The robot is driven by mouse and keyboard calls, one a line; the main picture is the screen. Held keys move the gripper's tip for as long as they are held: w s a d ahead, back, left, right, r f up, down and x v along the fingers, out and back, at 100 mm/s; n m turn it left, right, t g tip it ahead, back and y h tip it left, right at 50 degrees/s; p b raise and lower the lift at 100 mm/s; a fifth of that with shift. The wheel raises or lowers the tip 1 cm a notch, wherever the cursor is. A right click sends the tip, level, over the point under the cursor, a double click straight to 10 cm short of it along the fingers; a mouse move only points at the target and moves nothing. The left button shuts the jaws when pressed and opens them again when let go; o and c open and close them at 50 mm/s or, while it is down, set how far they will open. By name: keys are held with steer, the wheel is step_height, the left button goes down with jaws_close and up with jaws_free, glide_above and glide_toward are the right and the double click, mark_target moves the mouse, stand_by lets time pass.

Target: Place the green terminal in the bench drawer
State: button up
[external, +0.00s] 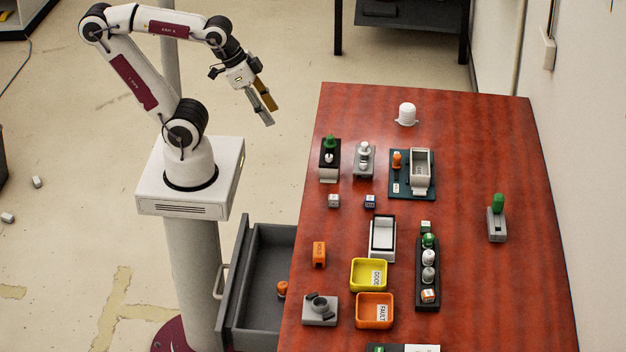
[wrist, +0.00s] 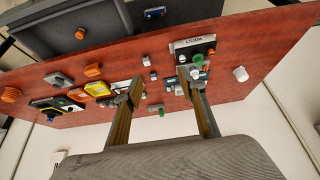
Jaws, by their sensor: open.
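No single object is clearly labelled the green terminal. Green-topped items are a green knob on a black stand (external: 329,142), a green upright piece on a grey base (external: 497,201) at the right, and a green-topped piece in a black rack (external: 429,240). The bench drawer (external: 262,279) is pulled open at the table's left side, with a small orange piece (external: 282,289) inside; the drawer also shows in the wrist view (wrist: 50,32). My gripper (external: 270,114) is open and empty, raised left of the table's far end. Its two fingers (wrist: 165,84) are spread in the wrist view.
A yellow bin (external: 368,288) and an orange bin (external: 376,325) stand near the front. A white dome (external: 407,115) stands at the back. A blue-black board (external: 426,188) and a grey block (external: 320,317) also stand on the table. The table's right side is mostly clear.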

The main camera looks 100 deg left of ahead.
steer(key=w+r, duration=0.1)
steer(key=w, duration=0.9)
glide_above(424, 224)
steer(key=s, duration=0.4)
step_height(424, 224, down, 18)
steer(key=shift+s+a+r, duration=0.15)
steer(key=shift+s+r, duration=0.05)
steer(key=shift+r, duration=0.05)
steer(key=shift+x, duration=1.3)
steer(key=shift+w+x, duration=0.25)
steer(key=shift+x, duration=2.35)
